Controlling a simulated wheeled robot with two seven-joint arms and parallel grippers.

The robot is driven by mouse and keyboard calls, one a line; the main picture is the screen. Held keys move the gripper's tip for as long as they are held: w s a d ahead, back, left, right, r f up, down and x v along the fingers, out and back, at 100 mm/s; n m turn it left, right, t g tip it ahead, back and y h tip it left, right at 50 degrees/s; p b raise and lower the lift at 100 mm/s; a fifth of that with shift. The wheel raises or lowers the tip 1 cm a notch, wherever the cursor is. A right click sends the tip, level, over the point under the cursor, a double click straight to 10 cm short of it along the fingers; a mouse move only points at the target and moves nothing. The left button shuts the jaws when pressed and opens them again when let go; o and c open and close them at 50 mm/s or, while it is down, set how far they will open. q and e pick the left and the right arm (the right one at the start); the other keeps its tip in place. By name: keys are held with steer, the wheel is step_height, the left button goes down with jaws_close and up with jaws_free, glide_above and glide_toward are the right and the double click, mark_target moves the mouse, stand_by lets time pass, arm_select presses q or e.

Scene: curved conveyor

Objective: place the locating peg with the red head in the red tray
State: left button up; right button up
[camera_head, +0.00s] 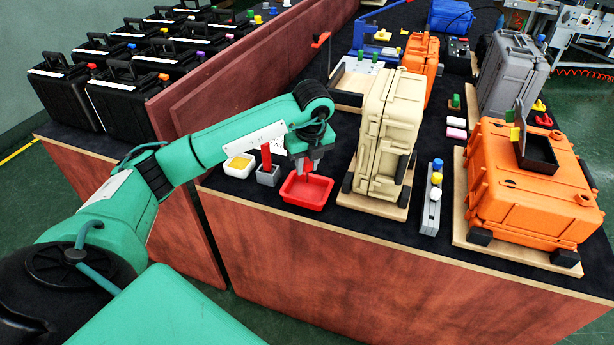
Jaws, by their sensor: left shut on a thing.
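My left gripper (308,168) comes in from the left and points down just above the red tray (293,201). It is shut on a small item with red showing between the fingers, which looks like the red-headed locating peg (307,166). The fingers hide most of it, and I cannot tell whether its lower end touches the tray floor. The red tray lies near the table's front edge and looks otherwise empty. My right gripper is not in view.
A grey block with an upright red piece (266,157) and a white tray with yellow contents (239,163) stand left of the red tray. A tall beige case (389,130) stands close on its right. An orange case (530,195) is farther right.

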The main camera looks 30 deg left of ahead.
mark_target(307, 176)
arm_select(q)
steer(key=shift+f, duration=2.15)
steer(key=o, duration=1)
steer(key=shift+f, duration=0.1)
steer(key=shift+c, duration=0.2)
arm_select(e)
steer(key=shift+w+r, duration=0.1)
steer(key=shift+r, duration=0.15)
arm_select(q)
steer(key=shift+r, duration=0.25)
steer(key=r, duration=0.3)
steer(key=d+r, duration=0.1)
steer(key=r, duration=0.6)
steer(key=shift+s+d+r, duration=0.2)
steer(key=shift+s+r, duration=0.15)
steer(key=shift+s, duration=0.05)
steer(key=shift+d+r, duration=0.1)
steer(key=shift+r, duration=0.4)
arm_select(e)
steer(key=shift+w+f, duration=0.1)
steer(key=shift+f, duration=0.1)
